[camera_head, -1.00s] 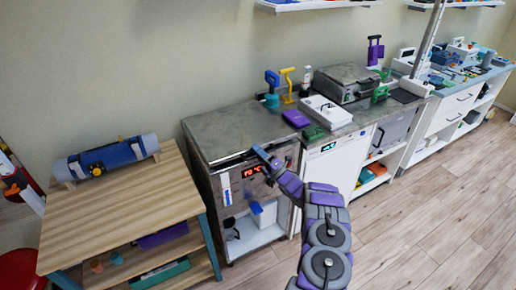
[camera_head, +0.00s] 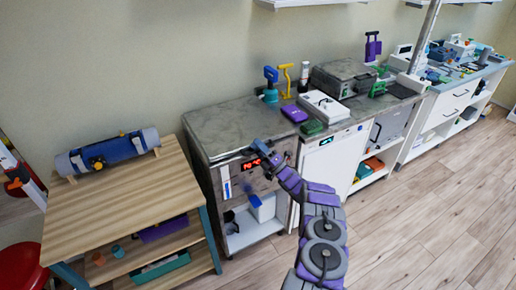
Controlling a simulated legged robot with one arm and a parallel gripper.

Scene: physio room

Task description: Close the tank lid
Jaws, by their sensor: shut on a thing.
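The tank (camera_head: 222,172) is a steel unit with a red digital display on its front, standing between the wooden bench and the white cabinet. Its grey metal lid (camera_head: 228,122) lies about flat across the top; I cannot tell whether it is fully seated. My gripper (camera_head: 259,146) is at the lid's front edge, just above the display, with my purple and grey arm reaching up from the lower right. It is shut on the lid's front handle, which is mostly hidden by the fingers.
A wooden bench (camera_head: 110,205) with a rolled blue mat (camera_head: 108,152) stands to the left. On the counter to the right are a purple box (camera_head: 294,114), a white case (camera_head: 323,106) and a metal box (camera_head: 343,77). The wooden floor (camera_head: 430,225) at the right is clear.

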